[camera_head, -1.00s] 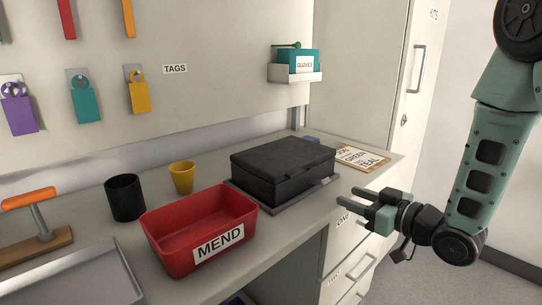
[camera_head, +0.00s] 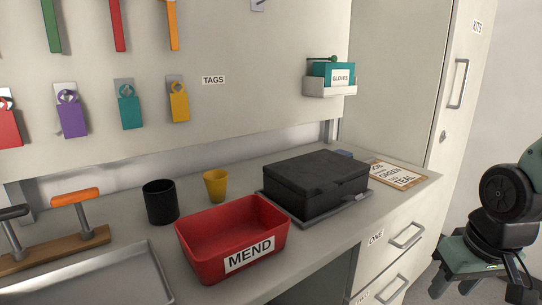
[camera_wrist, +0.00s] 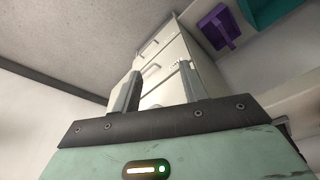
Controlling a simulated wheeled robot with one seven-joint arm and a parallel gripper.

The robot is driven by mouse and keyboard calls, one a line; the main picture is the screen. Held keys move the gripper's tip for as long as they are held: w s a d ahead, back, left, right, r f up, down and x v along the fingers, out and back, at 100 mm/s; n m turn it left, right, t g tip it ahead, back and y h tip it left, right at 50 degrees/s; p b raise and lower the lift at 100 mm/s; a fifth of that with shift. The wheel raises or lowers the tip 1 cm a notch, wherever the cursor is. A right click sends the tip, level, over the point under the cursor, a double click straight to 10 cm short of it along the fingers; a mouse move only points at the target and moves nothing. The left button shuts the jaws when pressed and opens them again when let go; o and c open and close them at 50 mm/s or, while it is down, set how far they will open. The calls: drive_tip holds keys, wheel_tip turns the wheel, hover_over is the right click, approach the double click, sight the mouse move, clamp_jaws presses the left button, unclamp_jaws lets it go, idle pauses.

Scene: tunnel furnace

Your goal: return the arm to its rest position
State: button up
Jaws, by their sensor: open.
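My gripper (camera_wrist: 157,82) is open in the wrist view. Its two grey fingers stand apart with nothing between them. A white drawer unit (camera_wrist: 165,50) shows beyond the fingers, with clear space between. In the head view my arm is folded at the right edge, off to the right of the bench and drawers. Only part of it shows there, and its fingertips cannot be made out.
The bench holds a red MEND bin (camera_head: 215,262), a black closed case (camera_head: 315,187), a yellow cup (camera_head: 215,185), a black cup (camera_head: 160,203) and a clipboard (camera_head: 410,180). Drawers (camera_head: 392,245) stand under its right end. Floor right of them looks free.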

drive_tip(key=s+a+r+n+g, duration=0.2)
drive_tip(key=s+a+n, duration=0.5)
drive_tip(key=s+a, duration=0.75)
wheel_tip(320, 180, up, 14)
drive_tip(key=w+a+p, duration=0.1)
drive_tip(key=a+p, duration=0.1)
drive_tip(key=p, duration=1.2)
drive_tip(key=shift+w+f, duration=0.15)
drive_tip(key=shift+w, duration=0.25)
